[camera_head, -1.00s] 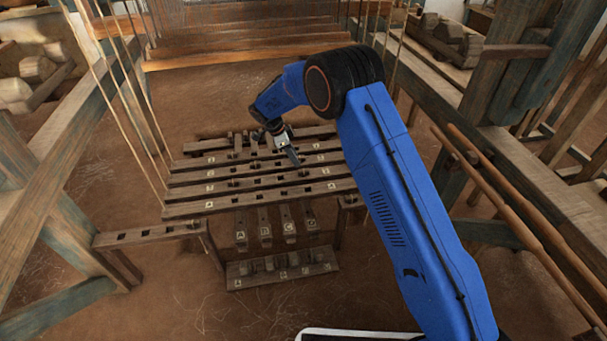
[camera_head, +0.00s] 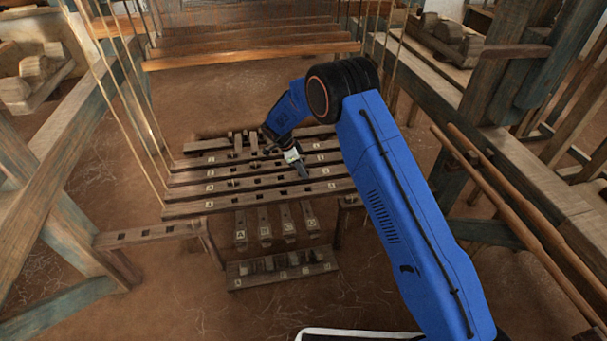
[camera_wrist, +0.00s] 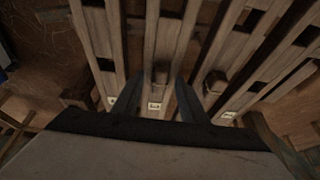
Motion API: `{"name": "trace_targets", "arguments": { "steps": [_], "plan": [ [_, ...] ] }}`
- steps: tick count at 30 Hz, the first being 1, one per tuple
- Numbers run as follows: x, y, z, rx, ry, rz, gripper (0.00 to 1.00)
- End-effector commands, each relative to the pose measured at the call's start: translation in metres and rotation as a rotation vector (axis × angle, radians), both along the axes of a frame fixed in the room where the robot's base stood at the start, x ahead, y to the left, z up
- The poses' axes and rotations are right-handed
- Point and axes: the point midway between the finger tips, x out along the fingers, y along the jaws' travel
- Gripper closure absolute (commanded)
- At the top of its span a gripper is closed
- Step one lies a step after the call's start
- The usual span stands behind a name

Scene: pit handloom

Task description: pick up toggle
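My gripper (camera_head: 302,169) hangs over the right part of a slotted wooden frame (camera_head: 235,209) of parallel bars with small white labels. In the wrist view its two fingers (camera_wrist: 158,97) stand apart, with a bar and a white label (camera_wrist: 155,106) showing between them. Nothing is clearly held. Small wooden pieces that may be toggles stand in the bars: one (camera_wrist: 215,82) right of the fingers and one (camera_wrist: 75,97) to the left. I cannot tell which piece is the toggle. The gripper's contact with the bars cannot be made out.
Labelled wooden pedals (camera_head: 264,222) hang below the frame, above a low rack (camera_head: 283,280) with several blocks. Loom posts and beams stand on both sides, with long poles (camera_head: 520,225) at the right. Cords (camera_head: 130,85) run down at the left. Bare floor lies in front.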

Motion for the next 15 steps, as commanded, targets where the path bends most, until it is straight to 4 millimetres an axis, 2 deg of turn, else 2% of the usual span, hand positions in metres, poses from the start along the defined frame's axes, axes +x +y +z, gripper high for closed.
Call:
{"name": "trace_targets", "arguments": {
  "steps": [2, 7, 15],
  "plan": [
    [0.0000, 0.0001, 0.0003, 0.000, 0.000, 0.000, 0.61],
    [-0.0001, 0.0002, 0.0005, 0.000, 0.000, 0.000, 0.99],
    [0.0000, 0.0004, 0.0008, 0.000, 0.000, 0.000, 1.00]
  ]
}}
